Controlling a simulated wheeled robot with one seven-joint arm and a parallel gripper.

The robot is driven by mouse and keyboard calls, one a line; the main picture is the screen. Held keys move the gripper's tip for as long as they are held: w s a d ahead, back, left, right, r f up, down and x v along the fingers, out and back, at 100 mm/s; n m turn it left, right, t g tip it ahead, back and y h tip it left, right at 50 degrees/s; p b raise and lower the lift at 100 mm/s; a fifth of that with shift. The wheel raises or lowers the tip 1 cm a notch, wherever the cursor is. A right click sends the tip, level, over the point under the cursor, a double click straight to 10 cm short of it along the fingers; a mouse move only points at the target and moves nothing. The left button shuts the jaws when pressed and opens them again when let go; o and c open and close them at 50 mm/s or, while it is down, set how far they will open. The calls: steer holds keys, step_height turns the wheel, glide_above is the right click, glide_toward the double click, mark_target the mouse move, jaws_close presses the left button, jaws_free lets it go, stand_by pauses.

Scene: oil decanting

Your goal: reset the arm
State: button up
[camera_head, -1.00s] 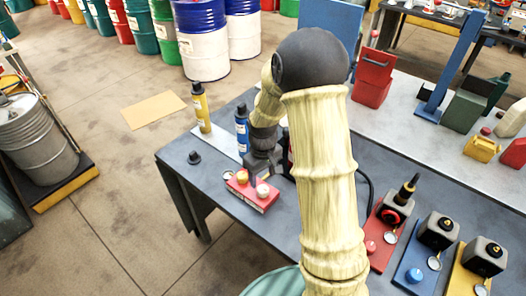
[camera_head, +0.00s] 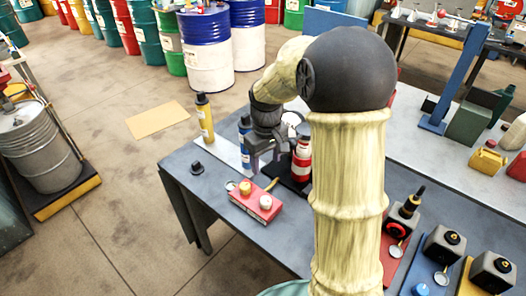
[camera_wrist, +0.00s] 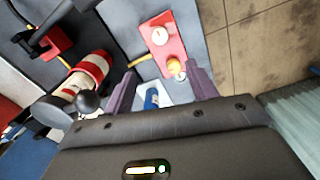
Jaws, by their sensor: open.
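My gripper (camera_head: 266,158) is open and empty, raised over the dark table (camera_head: 222,217). In the wrist view the two purple fingers (camera_wrist: 162,88) stand wide apart with nothing gripped between them. My pale, ribbed arm covers the middle right of the head view and hides part of the table.
A black cap (camera_head: 197,168) lies near the left edge.

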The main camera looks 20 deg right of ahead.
steer(key=s+f+m+t, duration=0.2)
steer(key=s+m, duration=0.2)
steer(key=s, duration=1)
steer(key=shift+s+m+t, duration=0.3)
steer(key=shift+s+m, duration=0.05)
steer(key=shift+m, duration=0.05)
steer(key=shift+f, duration=0.1)
